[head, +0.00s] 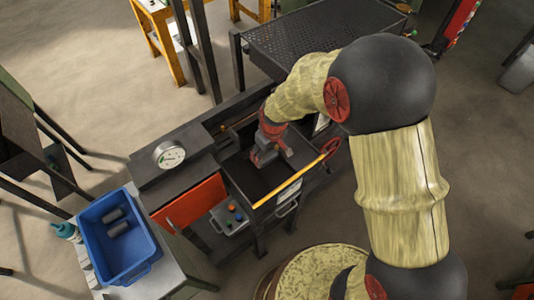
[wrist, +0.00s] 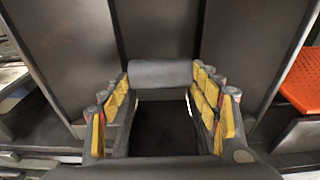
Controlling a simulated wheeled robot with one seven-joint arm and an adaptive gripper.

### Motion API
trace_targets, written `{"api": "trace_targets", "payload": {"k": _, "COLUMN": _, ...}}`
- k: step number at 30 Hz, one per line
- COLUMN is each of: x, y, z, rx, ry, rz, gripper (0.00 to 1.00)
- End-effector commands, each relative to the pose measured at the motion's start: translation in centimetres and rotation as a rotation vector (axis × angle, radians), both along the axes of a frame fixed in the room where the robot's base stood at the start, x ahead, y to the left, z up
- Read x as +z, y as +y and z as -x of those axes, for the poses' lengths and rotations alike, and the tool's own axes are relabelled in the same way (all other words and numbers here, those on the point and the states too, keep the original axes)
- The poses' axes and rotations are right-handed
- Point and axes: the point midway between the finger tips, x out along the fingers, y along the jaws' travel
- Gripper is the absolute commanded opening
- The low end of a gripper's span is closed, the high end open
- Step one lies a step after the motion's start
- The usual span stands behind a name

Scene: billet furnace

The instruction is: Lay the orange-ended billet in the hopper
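A plain grey cylinder, the billet (wrist: 160,73), lies crosswise between my fingertips in the wrist view. Its two ends meet the yellow-padded fingers, which hide them, so no orange end shows. My gripper (wrist: 160,80) appears shut on it, end to end. In the head view my red and grey gripper (head: 265,155) reaches down inside the dark open hopper (head: 240,175), with the billet hard to make out there. Dark hopper walls surround the fingers in the wrist view.
A yellow bar (head: 290,182) runs along the hopper's front edge. A gauge (head: 170,154) and a red-orange panel (head: 188,203) are to the left. A blue bin (head: 140,272) with grey billets stands lower left. A dark perforated table (head: 320,35) is behind.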

Motion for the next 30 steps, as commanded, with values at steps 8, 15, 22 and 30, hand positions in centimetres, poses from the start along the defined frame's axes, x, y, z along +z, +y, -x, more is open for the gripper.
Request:
{"api": "trace_targets", "payload": {"k": 8, "x": 0.0, "y": 0.0, "z": 0.0, "rx": 0.0, "ry": 0.001, "rz": 0.001, "gripper": 0.79}}
{"api": "trace_targets", "payload": {"k": 15, "x": -0.1, "y": 0.0, "z": 0.0, "rx": 0.0, "ry": 0.001, "rz": 0.001, "gripper": 0.81}}
{"api": "trace_targets", "payload": {"k": 22, "x": 0.6, "y": -0.1, "z": 0.2, "rx": 0.0, "ry": 0.003, "rz": 0.001, "gripper": 0.81}}
{"api": "trace_targets", "payload": {"k": 30, "x": 5.5, "y": -0.4, "z": 0.6, "rx": 0.001, "ry": -0.003, "rz": -0.001, "gripper": 0.81}}
